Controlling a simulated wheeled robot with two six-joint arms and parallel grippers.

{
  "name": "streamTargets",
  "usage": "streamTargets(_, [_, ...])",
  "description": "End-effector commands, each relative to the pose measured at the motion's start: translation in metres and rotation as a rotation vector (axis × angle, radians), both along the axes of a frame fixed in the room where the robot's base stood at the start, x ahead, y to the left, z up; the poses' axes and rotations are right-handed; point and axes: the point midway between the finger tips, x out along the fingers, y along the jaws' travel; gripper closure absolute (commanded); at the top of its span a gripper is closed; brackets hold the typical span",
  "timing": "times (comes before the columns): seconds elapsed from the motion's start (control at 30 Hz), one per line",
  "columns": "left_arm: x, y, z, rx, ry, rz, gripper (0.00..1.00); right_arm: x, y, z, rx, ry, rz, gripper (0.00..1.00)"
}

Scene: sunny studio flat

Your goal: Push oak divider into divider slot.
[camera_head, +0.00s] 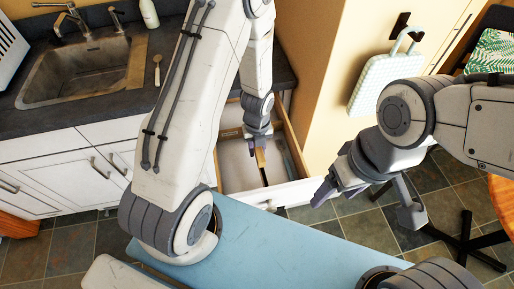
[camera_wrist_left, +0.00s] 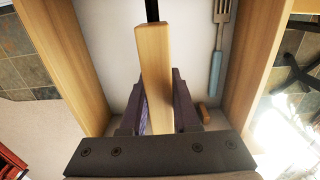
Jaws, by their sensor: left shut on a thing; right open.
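The oak divider (camera_wrist_left: 154,62) is a pale wooden bar. In the left wrist view it stands between the fingers of my left gripper (camera_wrist_left: 156,96), which is shut on it. In the head view, my left gripper (camera_head: 258,143) reaches down into the open drawer, and the divider (camera_head: 260,158) shows just below it. A narrow dark strip (camera_wrist_left: 152,10), which looks like the divider slot, runs on from the divider's far end; I cannot tell whether they touch. My right gripper (camera_head: 326,190) is open and empty, outside the drawer's front right corner.
The drawer (camera_wrist_left: 243,75) has wooden side walls and a white floor. A fork with a blue handle (camera_wrist_left: 216,70) and a small wooden block (camera_wrist_left: 203,113) lie on its right side. A light blue surface (camera_head: 290,245) is in front. A sink (camera_head: 85,70) is at left.

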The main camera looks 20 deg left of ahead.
Motion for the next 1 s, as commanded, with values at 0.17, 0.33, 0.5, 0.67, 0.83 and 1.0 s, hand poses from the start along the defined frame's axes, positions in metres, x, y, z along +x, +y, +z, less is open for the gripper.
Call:
streamTargets(0.17, [0.0001, 0.0000, -0.0006, 0.000, 0.000, 0.000, 1.00, 0.0000, 0.0000, -0.0002, 0.000, 0.000, 0.000, 0.27])
streamTargets(0.33, [0.0000, 0.0000, -0.0005, 0.000, 0.000, 0.000, 1.00, 0.0000, 0.0000, -0.0002, 0.000, 0.000, 0.000, 0.27])
streamTargets(0.5, [0.0000, 0.0000, -0.0004, 0.000, 0.000, 0.000, 1.00, 0.0000, 0.0000, 0.0001, 0.000, 0.000, 0.000, 0.27])
streamTargets(0.67, [-0.0004, 0.0000, 0.0003, 0.000, 0.001, -0.001, 1.00, 0.0000, 0.0000, 0.0030, 0.000, 0.000, 0.000, 0.27])
streamTargets(0.83, [-0.0005, 0.0000, 0.0006, 0.000, 0.001, -0.001, 1.00, 0.0000, 0.0000, 0.0071, 0.000, 0.000, 0.000, 0.27])
streamTargets(1.0, [-0.0002, -0.0001, -0.0002, 0.000, 0.000, 0.000, 1.00, 0.0000, 0.0000, 0.0074, 0.000, 0.000, 0.000, 0.27])
